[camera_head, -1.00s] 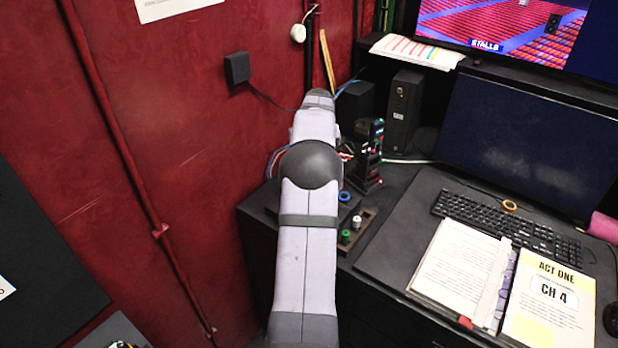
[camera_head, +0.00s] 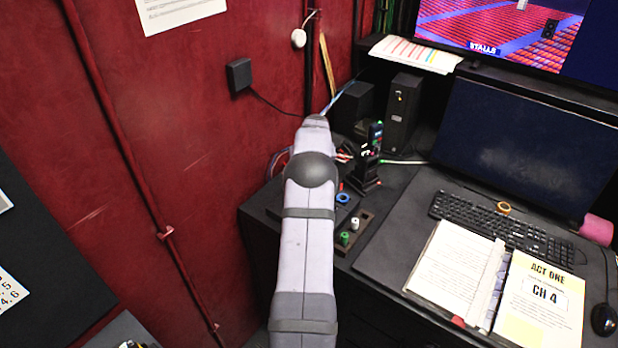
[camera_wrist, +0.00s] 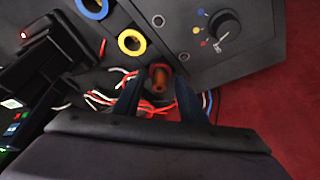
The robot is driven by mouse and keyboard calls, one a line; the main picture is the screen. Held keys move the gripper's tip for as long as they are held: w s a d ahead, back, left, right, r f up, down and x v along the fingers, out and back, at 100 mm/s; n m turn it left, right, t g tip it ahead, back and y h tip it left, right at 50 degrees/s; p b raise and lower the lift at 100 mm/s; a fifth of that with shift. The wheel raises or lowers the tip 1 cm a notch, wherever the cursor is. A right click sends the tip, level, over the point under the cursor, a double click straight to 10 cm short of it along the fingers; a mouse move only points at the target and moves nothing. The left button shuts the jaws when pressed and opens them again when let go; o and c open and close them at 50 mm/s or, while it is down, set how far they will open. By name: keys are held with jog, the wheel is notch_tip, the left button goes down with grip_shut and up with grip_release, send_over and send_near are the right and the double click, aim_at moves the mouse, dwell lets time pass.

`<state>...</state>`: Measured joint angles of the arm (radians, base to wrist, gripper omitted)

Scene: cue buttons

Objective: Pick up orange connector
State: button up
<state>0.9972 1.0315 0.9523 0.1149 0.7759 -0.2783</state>
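The orange connector (camera_wrist: 160,82) shows in the wrist view as a small orange-red cylinder in the middle, near the edge of a dark box. My gripper (camera_wrist: 159,100) is open, with one dark finger on each side of the connector and a gap visible on both sides. I cannot tell how far the fingertips are above or below it. In the head view my arm hides both the gripper and the connector.
Red and white wires (camera_wrist: 105,98) lie left of the connector. A yellow ring (camera_wrist: 132,42), a blue ring (camera_wrist: 93,8) and a dark box with a knob (camera_wrist: 224,27) are near it. A black handset in its stand (camera_head: 368,160) is right of my arm.

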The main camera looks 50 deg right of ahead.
jog(key=shift+f, duration=0.1)
grip_shut()
notch_tip(320, 180, up, 10)
jog(key=b, duration=0.2)
jog(key=shift+b, duration=0.35)
dwell(0.3)
